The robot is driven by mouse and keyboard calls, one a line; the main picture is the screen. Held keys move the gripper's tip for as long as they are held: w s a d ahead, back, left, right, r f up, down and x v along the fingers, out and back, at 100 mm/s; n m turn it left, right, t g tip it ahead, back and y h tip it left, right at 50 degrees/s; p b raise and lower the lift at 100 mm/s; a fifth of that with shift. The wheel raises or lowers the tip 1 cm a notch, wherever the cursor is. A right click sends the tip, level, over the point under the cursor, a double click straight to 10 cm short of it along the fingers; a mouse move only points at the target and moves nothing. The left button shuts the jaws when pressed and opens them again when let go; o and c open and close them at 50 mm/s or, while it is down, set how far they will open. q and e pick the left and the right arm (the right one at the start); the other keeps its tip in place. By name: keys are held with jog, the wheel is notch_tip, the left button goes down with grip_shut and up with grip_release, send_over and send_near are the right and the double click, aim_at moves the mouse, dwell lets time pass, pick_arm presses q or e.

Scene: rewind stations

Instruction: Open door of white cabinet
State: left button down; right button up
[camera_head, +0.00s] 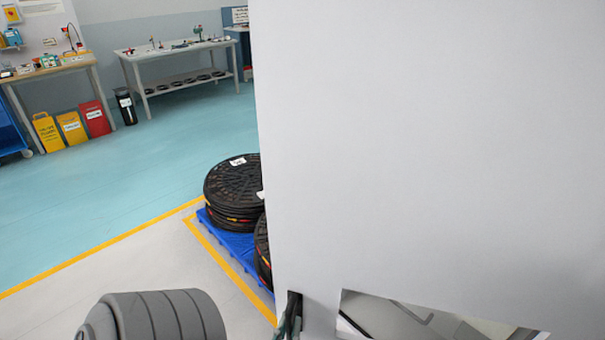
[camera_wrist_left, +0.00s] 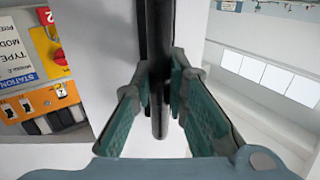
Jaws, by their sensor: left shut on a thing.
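A large white panel of the white cabinet (camera_head: 420,150) fills the right side of the head view. Near its lower left edge my left gripper (camera_head: 288,328) shows only in part. In the left wrist view the teal fingers of this gripper (camera_wrist_left: 160,95) stand on both sides of a black upright bar handle (camera_wrist_left: 158,40) and are shut on it. A white surface (camera_wrist_left: 85,30) lies to the left of the handle there, and a pale, box-like space (camera_wrist_left: 250,95) opens to the right. My right gripper is not in view.
Black round reels (camera_head: 232,190) are stacked on a blue pallet (camera_head: 232,240) left of the panel, inside yellow floor lines. Workbenches (camera_head: 180,50) stand at the back wall. The blue-green floor (camera_head: 130,190) between is clear. A labelled station panel (camera_wrist_left: 40,65) shows in the wrist view.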

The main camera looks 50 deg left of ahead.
pick_arm(q)
jog(key=shift+s+d, duration=0.15)
jog(key=c, duration=1.6)
grip_release()
jog(key=shift+o, duration=0.2)
send_near(294, 286)
jog(key=x, duration=0.5)
